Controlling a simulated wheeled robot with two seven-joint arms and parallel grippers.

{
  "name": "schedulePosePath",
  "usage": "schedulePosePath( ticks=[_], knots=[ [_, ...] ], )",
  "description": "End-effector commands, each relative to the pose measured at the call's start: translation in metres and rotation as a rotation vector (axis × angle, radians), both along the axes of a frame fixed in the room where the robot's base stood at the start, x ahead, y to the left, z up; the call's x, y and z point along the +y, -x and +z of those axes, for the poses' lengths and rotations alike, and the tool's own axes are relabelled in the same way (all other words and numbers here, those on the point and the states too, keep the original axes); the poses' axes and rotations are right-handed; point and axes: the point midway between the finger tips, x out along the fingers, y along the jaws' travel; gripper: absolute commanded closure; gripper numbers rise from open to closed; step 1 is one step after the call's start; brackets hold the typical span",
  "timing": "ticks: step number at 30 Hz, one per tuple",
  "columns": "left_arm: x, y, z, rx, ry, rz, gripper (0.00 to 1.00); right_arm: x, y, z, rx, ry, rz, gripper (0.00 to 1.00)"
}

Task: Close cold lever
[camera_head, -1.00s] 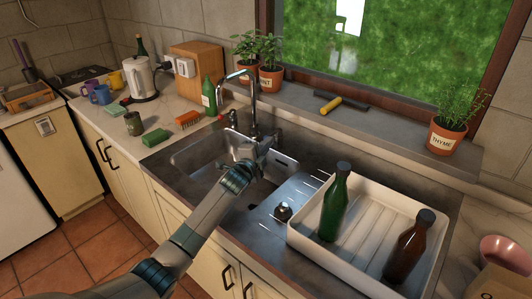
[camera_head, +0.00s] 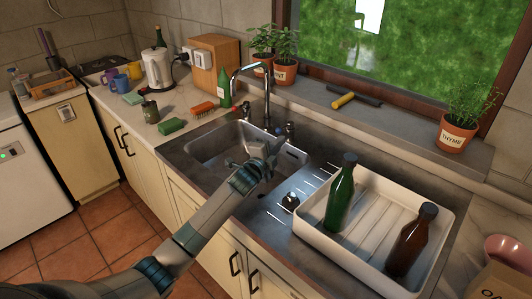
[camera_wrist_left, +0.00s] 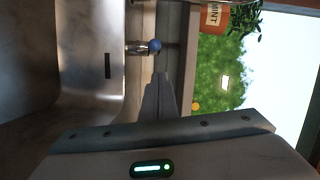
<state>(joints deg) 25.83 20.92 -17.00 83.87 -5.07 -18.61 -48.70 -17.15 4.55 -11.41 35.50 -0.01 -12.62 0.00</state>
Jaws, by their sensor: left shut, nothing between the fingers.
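The cold lever (camera_head: 289,130) is a small metal handle with a blue tip, to the right of the tap (camera_head: 266,95) at the back of the sink. In the left wrist view its blue round end (camera_wrist_left: 154,46) shows at the upper middle, with a metal stem running left. My left gripper (camera_head: 275,147) is over the sink's right part, in front of the lever. In the wrist view its fingers (camera_wrist_left: 159,92) are together, empty, with their tips just below the blue end. A small gap seems to separate them. My right gripper is out of view.
The sink basin (camera_head: 215,150) lies left of my gripper. A white tray (camera_head: 350,262) with a green bottle (camera_head: 341,195) and a brown bottle (camera_head: 411,240) stands to the right. A sponge (camera_head: 171,126) and brush (camera_head: 204,108) lie on the left counter.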

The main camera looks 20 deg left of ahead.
Motion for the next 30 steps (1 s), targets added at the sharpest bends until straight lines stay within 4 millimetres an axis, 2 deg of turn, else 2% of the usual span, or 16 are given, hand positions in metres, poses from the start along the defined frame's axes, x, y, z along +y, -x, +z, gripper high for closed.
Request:
schedulePosePath(
  ticks=[6,13,18,30],
  knots=[
    [0.011,0.032,-0.001,0.000,-0.002,0.000,1.00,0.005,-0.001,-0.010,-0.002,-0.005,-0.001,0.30],
    [0.018,0.056,0.001,0.000,0.000,-0.001,1.00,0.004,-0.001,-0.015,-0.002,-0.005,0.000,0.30],
    [0.020,0.062,0.003,0.000,0.000,-0.001,1.00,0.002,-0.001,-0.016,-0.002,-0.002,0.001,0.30],
    [0.020,0.063,0.004,0.000,0.001,-0.001,1.00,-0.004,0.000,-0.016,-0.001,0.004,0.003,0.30]
  ],
)
